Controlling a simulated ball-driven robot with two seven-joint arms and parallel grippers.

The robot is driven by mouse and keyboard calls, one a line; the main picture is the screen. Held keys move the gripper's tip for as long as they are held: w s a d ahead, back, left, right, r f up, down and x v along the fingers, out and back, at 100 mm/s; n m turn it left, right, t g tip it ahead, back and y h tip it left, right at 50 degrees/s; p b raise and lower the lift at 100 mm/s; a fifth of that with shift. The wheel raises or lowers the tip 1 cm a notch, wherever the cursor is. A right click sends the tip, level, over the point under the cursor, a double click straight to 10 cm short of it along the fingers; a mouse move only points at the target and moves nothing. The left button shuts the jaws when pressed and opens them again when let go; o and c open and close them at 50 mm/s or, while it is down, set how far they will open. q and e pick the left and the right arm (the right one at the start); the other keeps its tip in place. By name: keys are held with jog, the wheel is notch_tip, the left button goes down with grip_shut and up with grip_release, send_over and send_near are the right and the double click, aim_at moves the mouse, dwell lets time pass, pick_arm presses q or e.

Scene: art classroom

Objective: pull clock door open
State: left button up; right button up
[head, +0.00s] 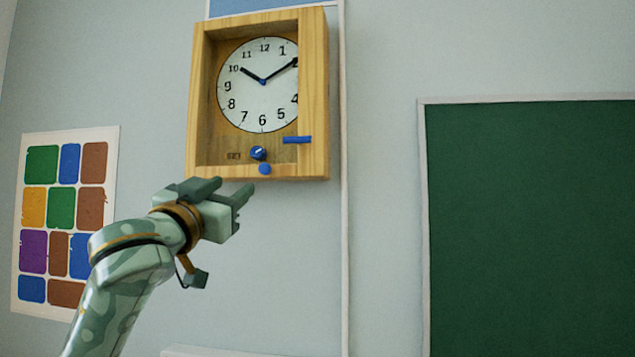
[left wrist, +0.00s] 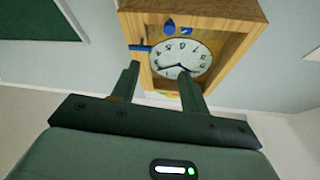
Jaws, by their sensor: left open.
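A wooden box clock (head: 318,100) hangs on the wall in the upper middle of the head view. Its white dial (head: 250,108) has black hands. A blue bar (head: 297,140) sits low at the right front edge. A blue knob (head: 258,153) and a blue round piece (head: 265,169) are at the bottom. I cannot clearly make out a door pane or a gap. My left gripper (head: 236,187) is open and empty, just below the clock's lower edge in the picture. In the left wrist view, the clock (left wrist: 195,8) appears upside down beyond the spread fingers (left wrist: 159,72). My right gripper is out of view.
A green chalkboard (head: 530,220) with a pale frame is on the wall at right. A poster of coloured blocks (head: 62,208) hangs at left. A pale vertical strip (head: 345,250) runs down the wall beside the clock. The wall between the clock and chalkboard is otherwise bare.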

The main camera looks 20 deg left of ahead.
pick_arm(q)
jog(key=a+f+n, duration=0.1)
jog(key=p, duration=0.8)
send_near(263, 170)
jog(key=shift+n+g+y, duration=0.3)
jog(key=shift+y, duration=0.1)
jog(key=x, duration=0.8)
jog(key=shift+d+r, duration=0.1)
jog(key=shift+r, duration=0.3)
jog(key=shift+w+d, duration=0.1)
jog(key=shift+w, duration=0.45)
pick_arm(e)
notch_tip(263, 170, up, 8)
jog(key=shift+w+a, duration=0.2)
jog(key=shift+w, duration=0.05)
pick_arm(q)
grip_shut()
